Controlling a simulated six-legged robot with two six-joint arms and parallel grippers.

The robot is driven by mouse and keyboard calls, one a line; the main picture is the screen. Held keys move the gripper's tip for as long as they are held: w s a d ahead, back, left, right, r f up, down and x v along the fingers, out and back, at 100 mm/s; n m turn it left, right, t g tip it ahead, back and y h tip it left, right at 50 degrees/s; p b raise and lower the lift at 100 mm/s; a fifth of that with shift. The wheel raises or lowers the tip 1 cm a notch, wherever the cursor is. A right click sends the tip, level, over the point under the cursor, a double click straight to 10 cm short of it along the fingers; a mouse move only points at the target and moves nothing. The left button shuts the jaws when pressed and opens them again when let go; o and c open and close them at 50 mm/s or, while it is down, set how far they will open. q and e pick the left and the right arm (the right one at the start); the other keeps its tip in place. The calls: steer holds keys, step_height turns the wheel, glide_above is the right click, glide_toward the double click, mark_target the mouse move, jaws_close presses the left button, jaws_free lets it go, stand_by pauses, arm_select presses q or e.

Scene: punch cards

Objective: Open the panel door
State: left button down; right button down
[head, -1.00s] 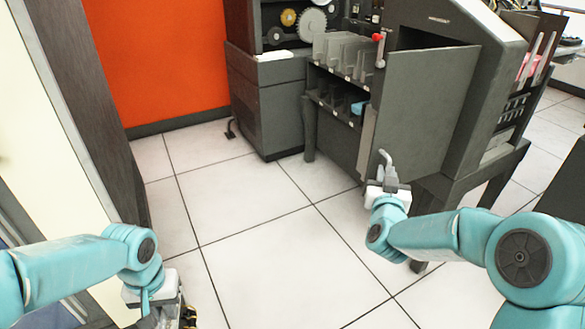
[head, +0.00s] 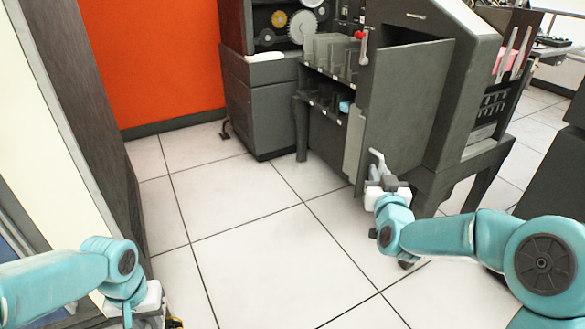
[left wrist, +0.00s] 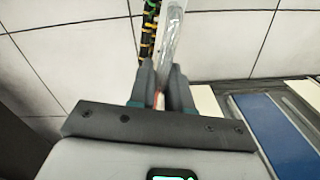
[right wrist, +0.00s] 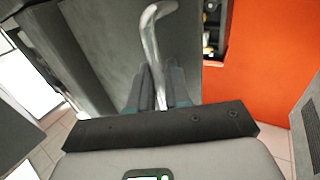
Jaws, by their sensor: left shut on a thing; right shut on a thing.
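The panel door (head: 402,105) is a flat dark grey panel on the front of the grey machine, standing ajar in the head view. Its bent silver handle (head: 377,160) is at its lower left edge. My right gripper (head: 382,181) is shut on this handle. The right wrist view shows the handle (right wrist: 151,45) rising from between the closed fingers (right wrist: 157,85), beside the grey panel. My left gripper (left wrist: 160,88) is low at the left, partly cut off in the head view. It is shut on a slim, pale, translucent strip (left wrist: 172,40), whose nature I cannot tell.
A second lever with a red knob (head: 360,36) is near the door's upper edge. Card racks (head: 330,75) stand left of the door. A dark cabinet (head: 265,105) is beside them. A dark wall edge (head: 90,110) is close on the left. Tiled floor (head: 250,240) between is clear.

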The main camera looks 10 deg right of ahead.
arm_select(q)
steer(key=shift+w+r, duration=0.1)
arm_select(e)
steer(key=shift+d, duration=0.2)
steer(key=c, duration=1.3)
jaws_free()
steer(key=shift+s, duration=0.1)
arm_select(q)
steer(key=shift+r, duration=0.1)
arm_select(e)
steer(key=shift+r, duration=0.1)
steer(key=shift+a, duration=0.1)
